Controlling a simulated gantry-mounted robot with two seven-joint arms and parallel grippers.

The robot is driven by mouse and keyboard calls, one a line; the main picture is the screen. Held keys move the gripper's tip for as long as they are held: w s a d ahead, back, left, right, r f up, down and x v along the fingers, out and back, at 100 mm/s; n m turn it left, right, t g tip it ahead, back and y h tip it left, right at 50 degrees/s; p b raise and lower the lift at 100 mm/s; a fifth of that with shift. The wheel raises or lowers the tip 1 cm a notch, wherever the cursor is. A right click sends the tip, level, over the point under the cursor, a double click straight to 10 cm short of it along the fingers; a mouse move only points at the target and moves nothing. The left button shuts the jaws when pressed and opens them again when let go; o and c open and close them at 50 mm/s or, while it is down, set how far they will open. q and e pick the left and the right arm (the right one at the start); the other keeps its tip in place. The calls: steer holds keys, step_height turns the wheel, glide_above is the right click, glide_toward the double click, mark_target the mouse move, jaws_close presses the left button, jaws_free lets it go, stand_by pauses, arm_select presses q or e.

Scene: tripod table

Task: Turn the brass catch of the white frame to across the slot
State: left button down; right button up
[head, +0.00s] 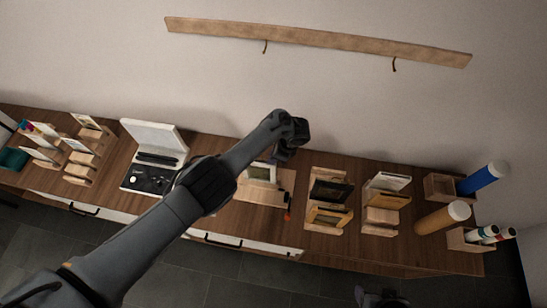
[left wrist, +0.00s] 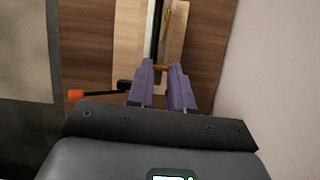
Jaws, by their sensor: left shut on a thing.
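The white frame (head: 262,172) stands in a wooden stand (head: 278,184) on the table, partly hidden by my left arm. In the left wrist view it is a narrow white-and-dark edge (left wrist: 154,28) in the slot of the pale wooden stand (left wrist: 127,45). My left gripper (left wrist: 163,70) has its purple fingertips shut on a small brass piece (left wrist: 163,68), apparently the catch, which shows as a short bar between them. A thin brass strip (left wrist: 167,20) shows farther along the slot. In the head view my left gripper (head: 290,140) is above and behind the frame. My right gripper does not show.
A dark rod with an orange end (left wrist: 78,94) lies left of the fingers. Wooden stands with dark and yellow frames (head: 330,190) are to the right. An open white case (head: 155,150) is to the left. A wall (left wrist: 275,70) rises close on the right in the wrist view.

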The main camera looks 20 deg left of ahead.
arm_select(q)
steer(key=shift+n, duration=0.3)
steer(key=c, duration=1.3)
jaws_free()
steer(key=shift+p+v, duration=1.15)
steer(key=shift+v, duration=4.25)
steer(key=shift+w, duration=0.1)
